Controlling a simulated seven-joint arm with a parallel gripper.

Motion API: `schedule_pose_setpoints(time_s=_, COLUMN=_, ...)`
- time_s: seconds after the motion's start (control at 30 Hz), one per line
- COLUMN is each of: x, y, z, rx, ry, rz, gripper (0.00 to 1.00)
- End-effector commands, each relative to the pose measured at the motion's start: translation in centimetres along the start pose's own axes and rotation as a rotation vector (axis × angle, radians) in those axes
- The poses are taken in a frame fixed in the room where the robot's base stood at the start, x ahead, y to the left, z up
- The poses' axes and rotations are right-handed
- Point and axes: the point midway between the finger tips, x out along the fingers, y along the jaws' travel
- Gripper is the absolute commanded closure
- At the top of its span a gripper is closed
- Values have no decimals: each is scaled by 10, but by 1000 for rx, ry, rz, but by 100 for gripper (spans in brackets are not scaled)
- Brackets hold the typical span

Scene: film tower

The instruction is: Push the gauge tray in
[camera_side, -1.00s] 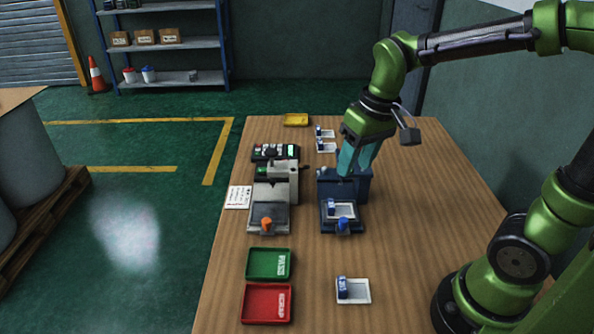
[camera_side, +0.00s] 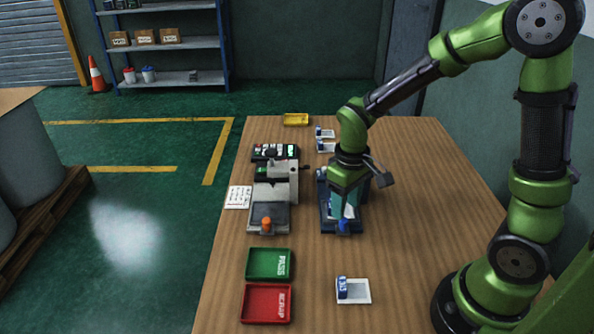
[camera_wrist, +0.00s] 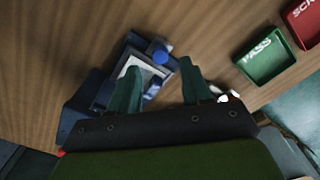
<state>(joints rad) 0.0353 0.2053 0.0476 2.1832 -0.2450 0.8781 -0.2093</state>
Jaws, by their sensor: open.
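The grey gauge stand (camera_side: 280,180) is at the left of the bench, with a flat, empty-looking tray (camera_side: 268,214) out at its front and an orange knob (camera_side: 266,224) on that tray. To its right, the dark blue stand (camera_side: 326,187) has its own drawn-out tray with a blue knob (camera_side: 343,226). My gripper (camera_side: 346,207) points down over this blue stand's tray. In the wrist view, my open gripper's fingers (camera_wrist: 160,88) straddle a white dish (camera_wrist: 145,70) holding a small blue-and-white piece (camera_wrist: 153,84). I cannot tell whether they touch it.
A green PASS tray (camera_side: 268,264) and a red SCRAP tray (camera_side: 267,304) lie at the front left. A white dish with a blue-and-white piece (camera_side: 353,291) lies at the front. More dishes (camera_side: 325,146) and a yellow tray (camera_side: 295,119) are behind.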

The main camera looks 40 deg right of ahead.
Motion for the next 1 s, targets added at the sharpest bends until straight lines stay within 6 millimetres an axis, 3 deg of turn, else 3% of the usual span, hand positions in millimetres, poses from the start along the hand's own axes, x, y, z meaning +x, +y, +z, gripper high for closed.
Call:
schedule_pose_setpoints(time_s=0.1, x=22, y=0, z=1, rx=0, ry=-4, rz=-1, gripper=52)
schedule_pose_setpoints(time_s=0.23, x=35, y=0, z=0, rx=-1, ry=-2, rz=0, gripper=52)
schedule_pose_setpoints(time_s=0.63, x=43, y=0, z=0, rx=1, ry=0, rz=-1, gripper=52)
schedule_pose_setpoints(time_s=0.93, x=42, y=0, z=0, rx=0, ry=1, rz=-1, gripper=96)
schedule_pose_setpoints(time_s=1.0, x=42, y=0, z=0, rx=0, ry=1, rz=-1, gripper=100)
